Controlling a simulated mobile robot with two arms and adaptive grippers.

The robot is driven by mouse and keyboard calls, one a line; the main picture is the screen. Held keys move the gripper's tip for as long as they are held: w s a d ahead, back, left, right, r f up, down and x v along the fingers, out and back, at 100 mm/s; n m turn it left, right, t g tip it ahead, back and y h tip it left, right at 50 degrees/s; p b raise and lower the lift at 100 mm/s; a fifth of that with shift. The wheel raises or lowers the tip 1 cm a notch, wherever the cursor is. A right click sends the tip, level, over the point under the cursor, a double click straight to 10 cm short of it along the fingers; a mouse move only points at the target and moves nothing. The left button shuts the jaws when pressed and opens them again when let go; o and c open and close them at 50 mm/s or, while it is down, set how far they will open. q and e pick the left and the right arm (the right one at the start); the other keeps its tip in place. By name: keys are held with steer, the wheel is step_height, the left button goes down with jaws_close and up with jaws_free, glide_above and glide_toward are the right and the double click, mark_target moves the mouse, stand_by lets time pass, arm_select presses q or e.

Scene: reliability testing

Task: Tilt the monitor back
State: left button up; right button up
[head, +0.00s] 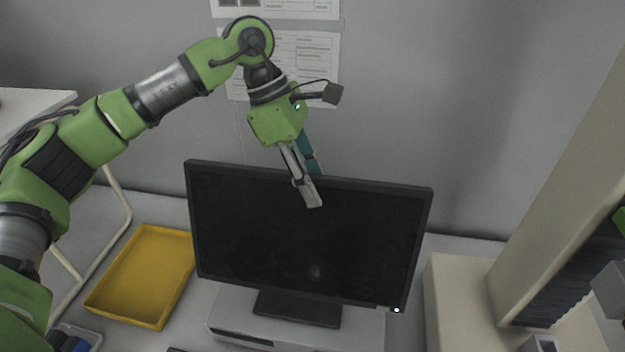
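The black monitor (300,240) stands on its base (297,308) on a white box-like unit, with its dark screen facing me. My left gripper (312,190) points down at the middle of the monitor's top edge. One finger is in front of the screen and the other is behind the top edge, so the fingers straddle it. Whether they touch the frame is hard to tell. My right gripper (612,290) shows only in part at the right edge, and its fingers cannot be made out clearly.
A yellow tray (118,312) lies left of the monitor. The white unit (225,318) is under the monitor. A beige case (455,290) and a tall beige panel (560,170) stand at the right. Paper sheets (310,60) hang on the grey wall behind.

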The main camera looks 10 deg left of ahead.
arm_select(q)
steer(key=shift+w+a+r, duration=0.1)
steer(key=shift+r, duration=0.15)
steer(key=v, duration=1.1)
steer(key=shift+r, duration=0.2)
